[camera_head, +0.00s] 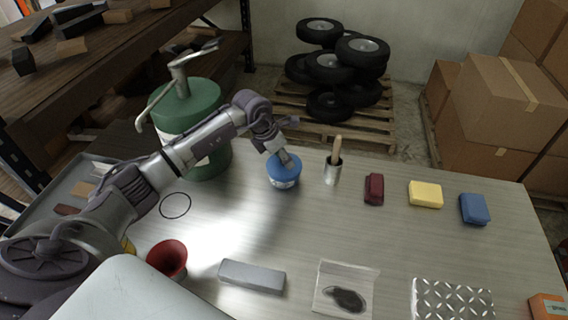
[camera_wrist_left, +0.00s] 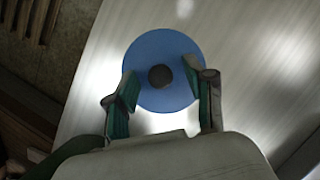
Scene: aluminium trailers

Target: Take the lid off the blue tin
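The blue tin (camera_head: 283,180) stands upright on the table, with a pale label band on its side and its blue lid (camera_head: 282,163) on top. In the left wrist view the lid (camera_wrist_left: 160,98) is a round blue disc with a dark knob (camera_wrist_left: 160,77) at its centre. My left gripper (camera_head: 284,158) is over the lid. In the left wrist view its two fingers (camera_wrist_left: 160,80) are spread apart on either side of the knob, with a gap to it. The tin's body is hidden under the lid in that view. My right gripper is not in view.
A green drum (camera_head: 190,125) with a pump stands behind my left arm. A metal cup with a wooden handle (camera_head: 333,170) stands just right of the tin. Dark red (camera_head: 374,189), yellow (camera_head: 425,194) and blue (camera_head: 474,208) blocks lie further right. Bare tabletop lies in front of the tin.

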